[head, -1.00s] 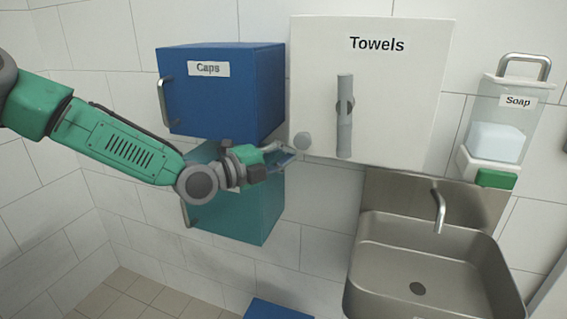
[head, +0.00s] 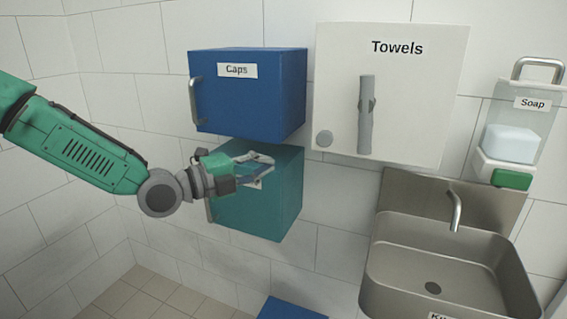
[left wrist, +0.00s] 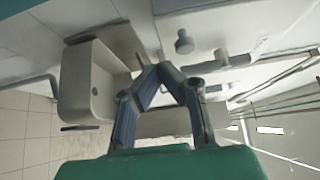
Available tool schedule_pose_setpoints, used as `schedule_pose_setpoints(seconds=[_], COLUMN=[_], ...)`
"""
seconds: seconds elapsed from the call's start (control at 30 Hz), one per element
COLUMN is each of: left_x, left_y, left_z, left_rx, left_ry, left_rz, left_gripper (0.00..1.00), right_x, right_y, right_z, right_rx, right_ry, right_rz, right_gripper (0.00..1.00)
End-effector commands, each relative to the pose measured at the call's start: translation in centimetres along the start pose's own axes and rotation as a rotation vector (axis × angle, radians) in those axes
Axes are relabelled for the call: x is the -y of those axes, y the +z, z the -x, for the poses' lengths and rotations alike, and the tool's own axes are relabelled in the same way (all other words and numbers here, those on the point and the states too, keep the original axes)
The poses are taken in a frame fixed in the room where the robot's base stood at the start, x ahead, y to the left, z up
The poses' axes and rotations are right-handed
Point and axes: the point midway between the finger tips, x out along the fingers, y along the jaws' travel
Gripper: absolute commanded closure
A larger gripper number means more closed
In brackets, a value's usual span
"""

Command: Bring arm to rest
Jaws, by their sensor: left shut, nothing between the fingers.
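My left arm comes in from the left in the head view. My left gripper (head: 268,160) is in front of the teal box (head: 258,210), just below the blue caps box (head: 250,95). Its fingers hide part of the teal box and its label. In the left wrist view, the fingertips (left wrist: 160,68) meet at a point with nothing between them. The gripper is shut and empty. My right gripper is in neither view.
A white towels dispenser (head: 420,110) with a grey handle hangs right of the boxes. A soap dispenser (head: 512,140) hangs at the far right, above a steel sink (head: 400,255). A blue object (head: 290,309) shows at the bottom edge. Floor at lower left looks clear.

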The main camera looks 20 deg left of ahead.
Motion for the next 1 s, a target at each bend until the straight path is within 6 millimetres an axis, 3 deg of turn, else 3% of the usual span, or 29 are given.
schedule_pose_setpoints(seconds=[0.27,0.37,0.47,0.53,0.67,0.8,0.9,1.0], left_x=[-0.4,-2.5,-7.3,-11.9,-20.8,-29.0,-33.6,-36.8], left_y=[0.1,-0.8,-2.7,-4.5,-8.3,-12.3,-15.0,-17.1], left_z=[0.9,0.8,1.0,1.7,5.0,10.9,16.2,21.6], left_rx=[0.0,0.001,0.024,0.07,0.235,0.52,0.79,1.078], left_ry=[0.008,0.062,0.184,0.303,0.53,0.738,0.841,0.884], left_rz=[0.011,0.095,0.294,0.486,0.858,1.203,1.399,1.532], left_gripper=[1.0,1.0,1.0,1.0,1.0,1.0,1.0,1.0], right_x=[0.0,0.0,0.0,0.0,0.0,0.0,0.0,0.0], right_y=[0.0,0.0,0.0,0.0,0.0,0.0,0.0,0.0], right_z=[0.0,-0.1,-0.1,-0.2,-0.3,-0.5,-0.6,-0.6], right_rx=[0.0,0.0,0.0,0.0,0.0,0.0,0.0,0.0], right_ry=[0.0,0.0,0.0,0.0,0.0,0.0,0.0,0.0], right_rz=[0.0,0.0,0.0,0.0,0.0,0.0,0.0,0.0], right_gripper=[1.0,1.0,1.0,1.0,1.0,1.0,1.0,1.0])
